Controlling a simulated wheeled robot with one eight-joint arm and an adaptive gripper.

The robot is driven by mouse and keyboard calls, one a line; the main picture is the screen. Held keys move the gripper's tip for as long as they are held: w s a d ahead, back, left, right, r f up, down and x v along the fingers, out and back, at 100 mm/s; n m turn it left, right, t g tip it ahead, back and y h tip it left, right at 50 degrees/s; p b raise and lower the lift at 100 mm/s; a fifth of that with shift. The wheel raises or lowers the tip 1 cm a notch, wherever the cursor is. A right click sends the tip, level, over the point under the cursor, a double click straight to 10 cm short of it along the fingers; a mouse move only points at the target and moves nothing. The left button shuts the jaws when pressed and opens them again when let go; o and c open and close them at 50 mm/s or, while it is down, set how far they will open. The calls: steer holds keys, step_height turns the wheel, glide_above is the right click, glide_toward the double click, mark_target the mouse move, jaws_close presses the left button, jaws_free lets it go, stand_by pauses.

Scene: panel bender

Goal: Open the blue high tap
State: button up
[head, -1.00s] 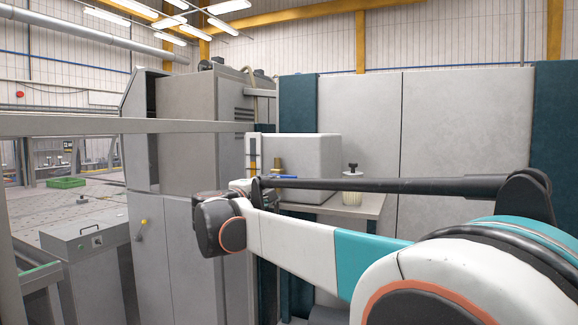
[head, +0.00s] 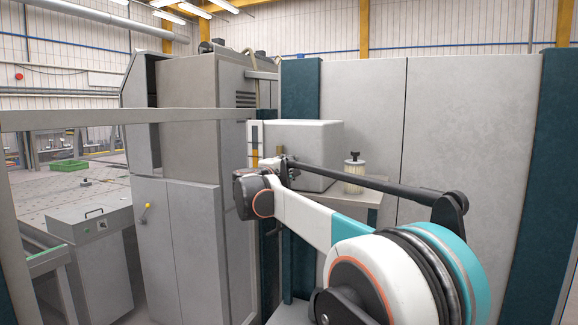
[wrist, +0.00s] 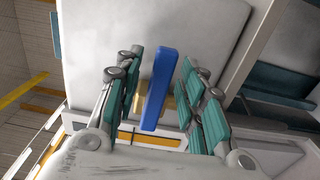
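The blue tap handle (wrist: 160,90) is a flat, elongated bar in the middle of the wrist view. Part of a brass-coloured tap body (wrist: 141,105) shows behind it. My gripper (wrist: 162,72) is open, with teal-padded fingers on the left and right of the handle. Gaps show between the pads and the handle, so I see no grip on it. In the head view my arm covers the tap and the gripper.
A pale grey box (head: 310,145) stands behind the tap area, on a ledge (head: 366,197) that also bears a ribbed jar-like container (head: 354,175). Tall grey panels (head: 360,100) rise behind. A grey cabinet (head: 185,240) with a yellow handle stands to the left.

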steer(key=shift+w, duration=0.15)
jaws_close()
steer(key=shift+r, duration=0.1)
steer(key=r+n, duration=0.1)
steer(key=n, duration=0.1)
steer(key=shift+n, duration=0.4)
steer(key=shift+w+a+r+n+p, duration=0.1)
steer(key=shift+r+n, duration=0.15)
steer(key=shift+n, duration=0.3)
steer(key=shift+s+a+r+n+p, duration=0.1)
steer(key=shift+r+n, duration=0.1)
steer(key=shift+n, duration=0.3)
steer(key=shift+w+a+r+n+p, duration=0.1)
steer(key=shift+r+n, duration=0.15)
steer(key=shift+n, duration=0.3)
jaws_free()
steer(key=shift+r, duration=0.1)
